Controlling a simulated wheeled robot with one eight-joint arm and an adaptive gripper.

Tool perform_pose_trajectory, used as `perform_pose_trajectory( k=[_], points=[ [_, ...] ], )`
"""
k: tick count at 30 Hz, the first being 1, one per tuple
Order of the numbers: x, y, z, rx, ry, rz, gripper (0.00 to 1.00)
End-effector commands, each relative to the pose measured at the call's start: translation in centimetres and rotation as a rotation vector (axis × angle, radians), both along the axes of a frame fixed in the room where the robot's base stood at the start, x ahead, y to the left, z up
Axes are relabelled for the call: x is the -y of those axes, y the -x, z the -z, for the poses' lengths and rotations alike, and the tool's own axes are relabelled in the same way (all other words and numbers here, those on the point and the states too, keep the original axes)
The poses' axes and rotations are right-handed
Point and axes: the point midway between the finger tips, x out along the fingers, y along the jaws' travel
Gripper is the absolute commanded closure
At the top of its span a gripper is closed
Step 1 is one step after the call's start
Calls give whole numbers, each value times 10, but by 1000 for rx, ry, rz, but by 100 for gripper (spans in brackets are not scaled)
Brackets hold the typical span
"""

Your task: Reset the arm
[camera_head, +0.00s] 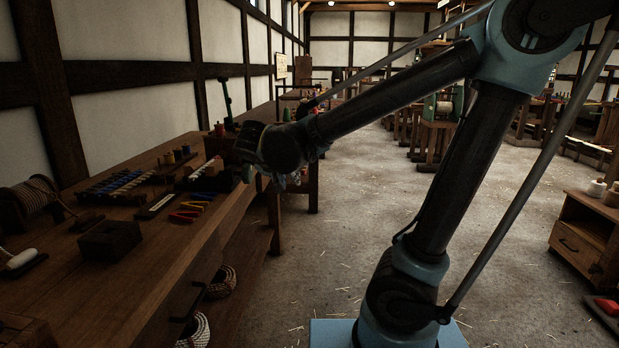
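My arm rises from a blue base at the lower middle, bends at a blue elbow at the upper right, and reaches left and down. Its dark wrist is at the right edge of the long wooden workbench (95,272). My gripper (278,183) shows only in small part, below the wrist. Its fingers are mostly hidden by the wrist and are too dark to read. I cannot tell whether it holds anything.
The bench carries a dark wooden box (110,240), a rope spool (30,200) and pliers with coloured handles (185,215). Rope coils (220,283) lie beneath it. A drawer cabinet (583,240) stands at right. The straw-strewn floor (350,230) between is mostly clear.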

Motion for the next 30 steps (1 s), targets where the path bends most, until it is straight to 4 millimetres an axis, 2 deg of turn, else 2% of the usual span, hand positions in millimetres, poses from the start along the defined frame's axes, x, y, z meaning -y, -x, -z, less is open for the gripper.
perform_pose_trajectory(
  k=[1, 6, 15, 21, 30],
  points=[
    [21, -2, 5, -32, 12, 17, 72],
    [76, 1, 22, -148, 44, 37, 72],
    [159, 25, 53, -339, 52, 52, 72],
    [202, 51, 75, -449, 27, 46, 72],
    [245, 96, 107, -577, -48, 16, 72]
  ],
)
